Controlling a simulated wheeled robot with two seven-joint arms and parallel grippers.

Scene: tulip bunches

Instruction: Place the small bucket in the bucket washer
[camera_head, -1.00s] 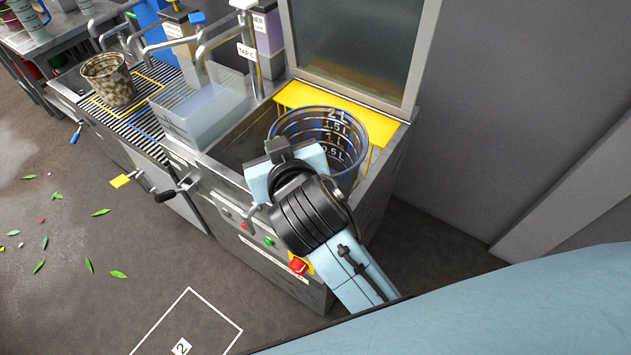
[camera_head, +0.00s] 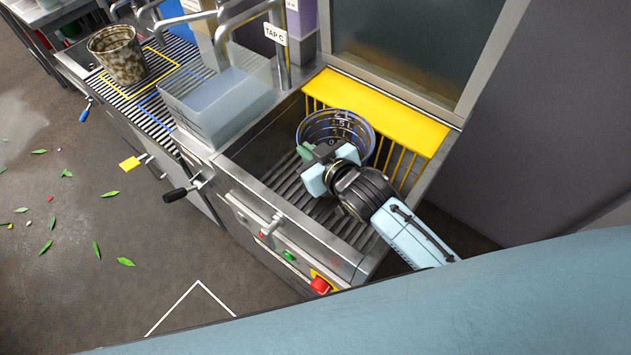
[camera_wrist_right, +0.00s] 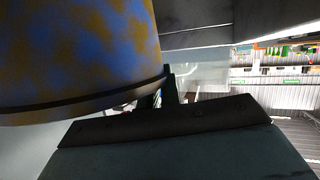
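The small bucket (camera_head: 352,124), blue with brownish stains and volume marks inside, is down in the basin of the bucket washer (camera_head: 262,190), in front of the yellow rack. Whether its base touches the slatted floor is hidden. My right gripper (camera_head: 316,164) is at the bucket's near left side, shut on its wall. In the right wrist view the stained bucket (camera_wrist_right: 75,50) fills the upper left, close against the dark fingers (camera_wrist_right: 168,92). My left gripper is not in view.
A clear tank (camera_head: 215,105) stands left of the basin. A stained beige bucket (camera_head: 118,58) is on the striped drain rack. The TAP C spout (camera_head: 278,45) rises behind the tank. A raised washer lid (camera_head: 415,45) is at the back. A red button (camera_head: 320,285) is on the front.

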